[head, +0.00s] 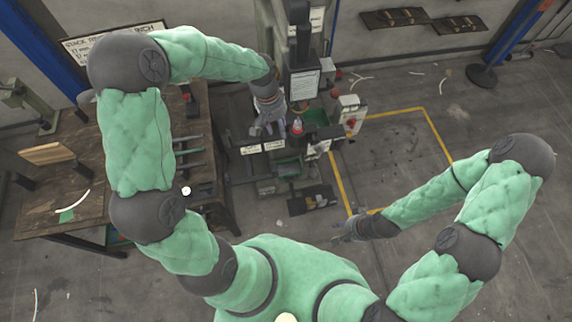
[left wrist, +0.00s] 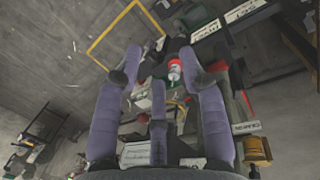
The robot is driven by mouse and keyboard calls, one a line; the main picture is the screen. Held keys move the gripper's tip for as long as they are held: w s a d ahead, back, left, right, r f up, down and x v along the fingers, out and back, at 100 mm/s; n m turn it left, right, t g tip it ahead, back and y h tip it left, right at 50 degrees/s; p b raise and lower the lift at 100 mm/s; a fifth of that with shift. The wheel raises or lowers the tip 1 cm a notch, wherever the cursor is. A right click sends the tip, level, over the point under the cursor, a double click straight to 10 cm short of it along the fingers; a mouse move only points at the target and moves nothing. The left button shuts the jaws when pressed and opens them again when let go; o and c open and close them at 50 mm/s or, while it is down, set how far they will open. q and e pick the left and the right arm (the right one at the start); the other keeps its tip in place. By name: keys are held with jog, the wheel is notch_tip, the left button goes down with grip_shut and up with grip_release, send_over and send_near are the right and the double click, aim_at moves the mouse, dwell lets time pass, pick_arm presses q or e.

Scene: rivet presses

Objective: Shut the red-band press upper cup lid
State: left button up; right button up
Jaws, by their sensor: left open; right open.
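The press (head: 303,55) stands against the back wall, a dark column with a paper sheet on its front. A small red-and-white part (head: 297,127) sits low at its front. It also shows in the left wrist view (left wrist: 174,70), red on top and pale below, near the fingertips. I cannot tell whether this is the cup or where its lid is. My left gripper (head: 264,129) is open just left of that part. Its spread fingers also show in the left wrist view (left wrist: 159,62) with nothing clearly held. My right gripper (head: 340,236) is open and empty, low over the floor.
A wooden workbench (head: 75,205) with tools is on the left. A white control box (head: 350,108) stands right of the press. Green trays (head: 287,170) and labelled plates are below it. Yellow floor lines (head: 433,128) bound clear floor on the right.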

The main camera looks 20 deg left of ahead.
pick_arm(q)
jog(key=s+d+f+b, duration=0.2)
jog(key=f, duration=0.5)
jog(key=s+d+f+h+b, duration=0.1)
jog(key=s+d+f+b, duration=0.1)
jog(key=f, duration=0.5)
jog(key=shift+m+b, duration=0.35)
jog(key=shift+m, duration=0.05)
